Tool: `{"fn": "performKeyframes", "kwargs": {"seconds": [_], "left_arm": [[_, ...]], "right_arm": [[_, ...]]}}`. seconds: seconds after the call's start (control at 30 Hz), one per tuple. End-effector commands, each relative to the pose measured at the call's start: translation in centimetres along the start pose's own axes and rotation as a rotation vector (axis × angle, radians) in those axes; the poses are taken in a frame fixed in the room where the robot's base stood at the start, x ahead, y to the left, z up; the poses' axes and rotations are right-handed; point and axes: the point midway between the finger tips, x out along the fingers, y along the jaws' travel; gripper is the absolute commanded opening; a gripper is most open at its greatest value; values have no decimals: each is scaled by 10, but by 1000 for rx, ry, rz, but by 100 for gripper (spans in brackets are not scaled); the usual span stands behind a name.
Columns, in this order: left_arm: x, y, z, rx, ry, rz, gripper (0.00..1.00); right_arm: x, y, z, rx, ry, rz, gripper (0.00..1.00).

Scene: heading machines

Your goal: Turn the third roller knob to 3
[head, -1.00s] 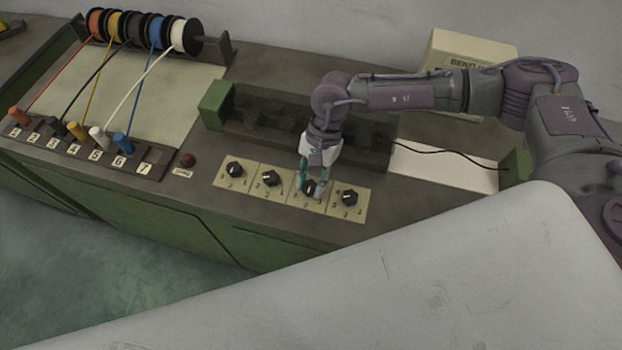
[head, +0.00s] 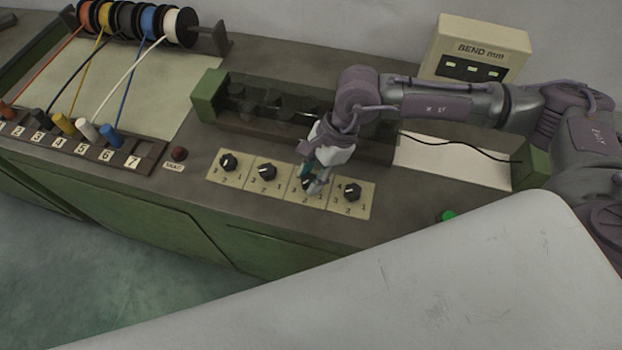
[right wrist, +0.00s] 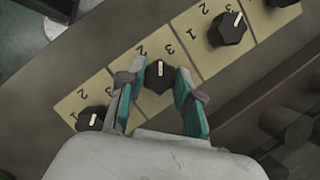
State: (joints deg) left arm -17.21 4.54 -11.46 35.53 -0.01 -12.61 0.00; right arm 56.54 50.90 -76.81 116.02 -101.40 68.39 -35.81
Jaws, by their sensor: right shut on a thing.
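The third roller knob (head: 309,183) is black and sits on a cream number plate in a row of similar knobs. It also shows in the right wrist view (right wrist: 158,76), with a white mark pointing up the picture, between the printed 2 and 3 and seemingly nearer the 3. My right gripper (head: 316,182) reaches down over it from behind. In the right wrist view its teal-padded fingers (right wrist: 158,88) stand on either side of the knob, shut on it. Part of the plate is hidden by the fingers. My left gripper is not in view.
The first knob (head: 229,162), second knob (head: 266,172) and fourth knob (head: 351,192) stand close beside it. A dark roller box (head: 270,100) lies behind. A bend display (head: 476,50) stands at the back right, wire spools (head: 135,20) at back left, a green button (head: 447,216) in front.

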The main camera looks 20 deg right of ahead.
Motion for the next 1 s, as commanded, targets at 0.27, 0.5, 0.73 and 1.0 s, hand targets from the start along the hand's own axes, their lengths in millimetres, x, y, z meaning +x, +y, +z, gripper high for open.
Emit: {"fn": "performKeyframes", "kwargs": {"seconds": [0.27, 0.5, 0.73, 1.0], "left_arm": [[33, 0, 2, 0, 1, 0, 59], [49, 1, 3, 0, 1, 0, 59], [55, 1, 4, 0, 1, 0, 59], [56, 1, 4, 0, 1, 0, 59]], "right_arm": [[4, 0, -2, 208, 1, -91, 0], [2, 1, -1, 333, 0, -143, 0], [0, 1, 0, 394, 1, -167, 0], [-1, 1, 0, 410, 1, -173, 0]]}}
